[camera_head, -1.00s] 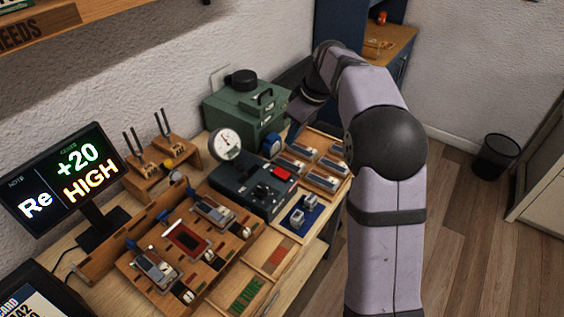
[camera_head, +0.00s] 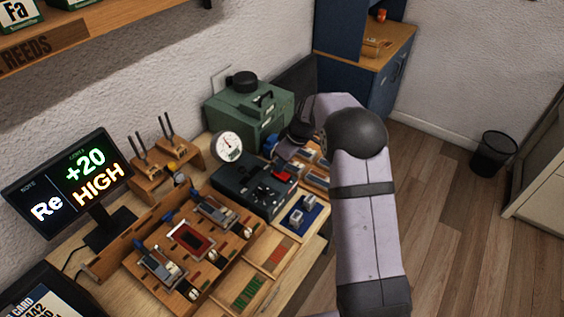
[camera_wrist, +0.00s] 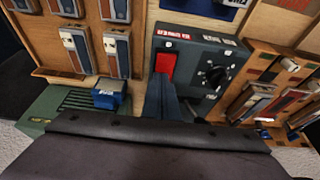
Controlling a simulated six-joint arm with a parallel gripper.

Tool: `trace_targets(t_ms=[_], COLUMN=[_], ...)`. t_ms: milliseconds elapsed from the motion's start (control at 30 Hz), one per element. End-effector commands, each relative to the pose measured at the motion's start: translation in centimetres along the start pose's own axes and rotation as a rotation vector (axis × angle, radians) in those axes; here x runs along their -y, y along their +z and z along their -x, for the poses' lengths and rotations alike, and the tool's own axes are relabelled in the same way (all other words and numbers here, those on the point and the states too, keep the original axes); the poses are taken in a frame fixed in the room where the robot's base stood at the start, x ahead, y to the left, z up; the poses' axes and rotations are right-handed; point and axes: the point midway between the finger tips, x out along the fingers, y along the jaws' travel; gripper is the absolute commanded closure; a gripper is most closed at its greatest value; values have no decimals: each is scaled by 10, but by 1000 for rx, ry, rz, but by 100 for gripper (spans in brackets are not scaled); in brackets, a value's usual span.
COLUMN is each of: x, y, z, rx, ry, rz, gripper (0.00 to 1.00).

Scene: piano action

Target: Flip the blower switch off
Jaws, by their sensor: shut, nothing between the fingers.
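The red blower switch (camera_head: 283,175) sits on top of the dark control box (camera_head: 240,186). In the wrist view the switch (camera_wrist: 165,64) shows beside white lettering, with a black knob (camera_wrist: 214,75) to its right. My gripper (camera_wrist: 160,92) is shut and empty, its narrow fingers pointing at the near edge of the red switch. I cannot tell whether the fingertips touch it. In the head view my wrist is over the back right of the box, and the fingertips are hard to make out.
A green blower box (camera_head: 245,110) stands behind, and a round gauge (camera_head: 229,147) rises by the control box. A small blue block (camera_wrist: 109,93) is close to my fingers. A wooden reed jig (camera_head: 190,250) lies front left. A monitor (camera_head: 68,185) shows Re +20 HIGH.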

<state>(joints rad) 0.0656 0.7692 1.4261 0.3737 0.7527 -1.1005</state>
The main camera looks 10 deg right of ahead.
Motion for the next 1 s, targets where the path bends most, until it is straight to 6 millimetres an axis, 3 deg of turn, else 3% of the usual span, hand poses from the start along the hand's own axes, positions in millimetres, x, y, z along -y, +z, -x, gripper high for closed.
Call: trace_targets(t_ms=[1000], x=[1], y=[6], z=[-7], rx=[4], ry=[-4], rz=[-1], gripper=[100])
